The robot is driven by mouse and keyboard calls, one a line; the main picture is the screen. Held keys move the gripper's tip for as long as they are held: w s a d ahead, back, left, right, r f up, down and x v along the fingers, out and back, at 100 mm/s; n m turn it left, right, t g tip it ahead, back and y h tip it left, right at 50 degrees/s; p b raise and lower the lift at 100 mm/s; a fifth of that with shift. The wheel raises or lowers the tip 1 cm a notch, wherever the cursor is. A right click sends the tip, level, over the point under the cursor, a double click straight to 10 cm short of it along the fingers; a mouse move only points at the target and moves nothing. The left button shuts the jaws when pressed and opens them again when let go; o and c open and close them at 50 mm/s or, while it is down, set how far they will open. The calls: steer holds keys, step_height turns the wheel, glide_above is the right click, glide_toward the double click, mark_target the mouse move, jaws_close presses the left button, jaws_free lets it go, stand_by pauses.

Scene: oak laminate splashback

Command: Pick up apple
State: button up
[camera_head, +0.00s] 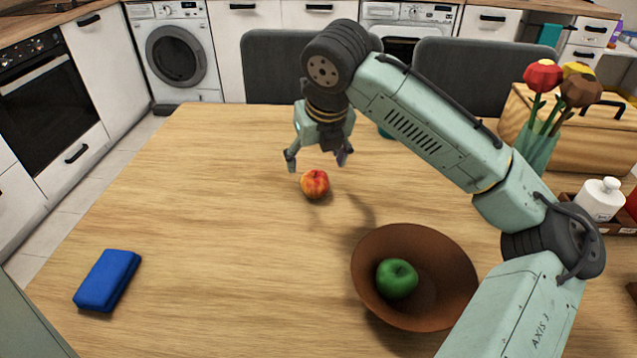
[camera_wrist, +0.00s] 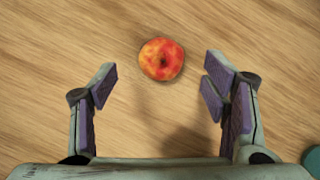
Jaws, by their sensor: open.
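A red and yellow apple (camera_head: 315,184) lies on the wooden table (camera_head: 210,230). A green apple (camera_head: 397,278) lies inside a brown bowl (camera_head: 368,245) at the front right of the table. My gripper (camera_head: 318,158) is open and empty above the table, near the red apple and pointing down. In the wrist view, the red apple (camera_wrist: 161,60) lies ahead of the gripper (camera_wrist: 158,85), roughly centred between the two fingers and a little beyond their tips. Nothing touches it.
A blue sponge-like block (camera_head: 107,280) lies at the front left. A vase of flowers (camera_head: 540,130), a wooden box (camera_head: 590,130) and a white bottle (camera_head: 601,199) stand at the right. Grey chairs (camera_head: 470,75) line the far edge. The table's left and middle are mostly clear.

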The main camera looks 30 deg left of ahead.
mark_target(314, 174)
steer(key=x, duration=0.7)
steer(key=shift+f+p, duration=0.35)
steer(key=shift+f, duration=0.05)
steer(key=c, duration=1.3)
steer(key=shift+r, duration=0.1)
